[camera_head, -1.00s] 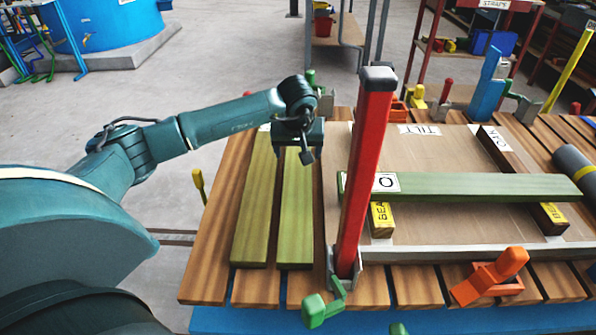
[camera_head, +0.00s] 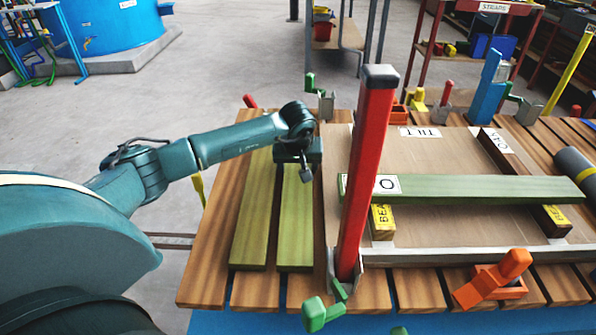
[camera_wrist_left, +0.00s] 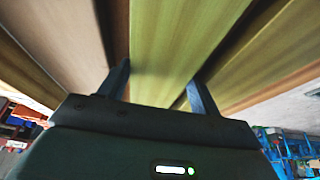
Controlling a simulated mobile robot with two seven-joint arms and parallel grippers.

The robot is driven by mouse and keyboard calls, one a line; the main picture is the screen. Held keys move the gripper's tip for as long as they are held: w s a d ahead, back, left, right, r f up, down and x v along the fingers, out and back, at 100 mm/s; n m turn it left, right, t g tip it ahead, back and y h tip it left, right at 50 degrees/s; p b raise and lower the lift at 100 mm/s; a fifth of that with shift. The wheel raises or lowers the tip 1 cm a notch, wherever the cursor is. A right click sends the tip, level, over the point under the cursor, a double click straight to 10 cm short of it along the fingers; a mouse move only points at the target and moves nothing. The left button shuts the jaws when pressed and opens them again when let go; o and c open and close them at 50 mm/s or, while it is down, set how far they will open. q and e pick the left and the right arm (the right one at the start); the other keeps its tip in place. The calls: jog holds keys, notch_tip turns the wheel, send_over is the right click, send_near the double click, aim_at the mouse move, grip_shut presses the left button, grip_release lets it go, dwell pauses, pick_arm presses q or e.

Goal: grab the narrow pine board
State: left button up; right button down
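Two greenish boards lie side by side on the slatted left part of the bench. The narrower one (camera_head: 295,225) is on the right, beside a wider one (camera_head: 252,225). My left gripper (camera_head: 304,172) is over the far end of the narrower board, partly hiding that end. In the left wrist view, the open fingers (camera_wrist_left: 160,90) stand apart on either side of a greenish board (camera_wrist_left: 170,40), seemingly the narrower one. Whether either finger touches it I cannot tell. My right gripper is not in view.
A red post (camera_head: 366,170) stands upright close to the right of the boards. Beyond it, another green board (camera_head: 480,188) lies across timbers on a flat panel (camera_head: 450,230). An orange clamp (camera_head: 495,280) and a green clamp (camera_head: 320,312) sit at the front edge.

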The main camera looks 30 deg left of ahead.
pick_arm(q)
jog(key=c, duration=0.7)
jog(key=shift+r, duration=0.1)
jog(key=shift+c, duration=0.2)
jog(key=shift+r, duration=0.15)
